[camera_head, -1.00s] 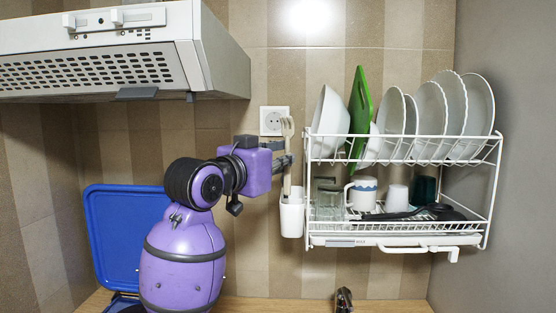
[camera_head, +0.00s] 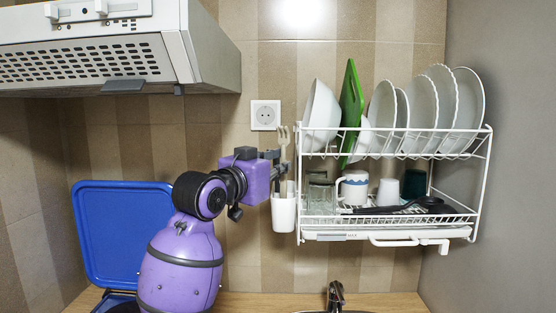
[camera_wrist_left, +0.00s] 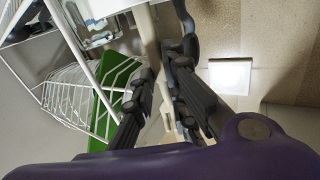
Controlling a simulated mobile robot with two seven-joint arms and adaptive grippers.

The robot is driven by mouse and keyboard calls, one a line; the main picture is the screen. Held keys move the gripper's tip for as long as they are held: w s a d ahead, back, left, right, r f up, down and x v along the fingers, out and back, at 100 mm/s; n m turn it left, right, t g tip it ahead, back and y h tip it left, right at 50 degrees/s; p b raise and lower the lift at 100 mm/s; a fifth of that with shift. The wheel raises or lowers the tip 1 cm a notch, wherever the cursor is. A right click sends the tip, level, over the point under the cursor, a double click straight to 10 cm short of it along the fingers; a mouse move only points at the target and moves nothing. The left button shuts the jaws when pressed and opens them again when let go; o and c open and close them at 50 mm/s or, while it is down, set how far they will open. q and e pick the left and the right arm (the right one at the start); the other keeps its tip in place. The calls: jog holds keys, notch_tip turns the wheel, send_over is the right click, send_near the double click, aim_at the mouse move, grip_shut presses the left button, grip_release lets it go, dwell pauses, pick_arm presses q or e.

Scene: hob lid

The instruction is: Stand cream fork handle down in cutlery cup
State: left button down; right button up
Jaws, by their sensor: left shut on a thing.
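The cream fork (camera_head: 284,137) is upright with its tines up. My left gripper (camera_head: 280,162) is shut on its handle, just above the cutlery cup. The white cutlery cup (camera_head: 284,214) hangs at the left side of the dish rack. The lower end of the fork is down at the cup's mouth and seems to be inside it; the cup wall and gripper hide how deep. In the left wrist view the fingers (camera_wrist_left: 163,100) close around the pale fork (camera_wrist_left: 168,118). My right gripper is not in view.
The white dish rack (camera_head: 392,239) right of the cup holds plates, a green board (camera_head: 351,105), a mug (camera_head: 354,187), glasses and a black utensil. A wall socket (camera_head: 265,115) is behind. A range hood (camera_head: 110,65) is upper left, a blue lid (camera_head: 122,235) below it.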

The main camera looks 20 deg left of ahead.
aim_at(282, 186)
pick_arm(q)
jog(key=shift+f, duration=2.2)
jog(key=shift+f, duration=0.2)
jog(key=c, duration=1.7)
grip_release()
jog(key=shift+s+d, duration=0.1)
jog(key=shift+d, duration=0.05)
jog(key=shift+o, duration=0.2)
jog(key=shift+f, duration=0.2)
jog(key=r+v, duration=0.1)
jog(key=v, duration=1.1)
jog(key=shift+s, duration=0.1)
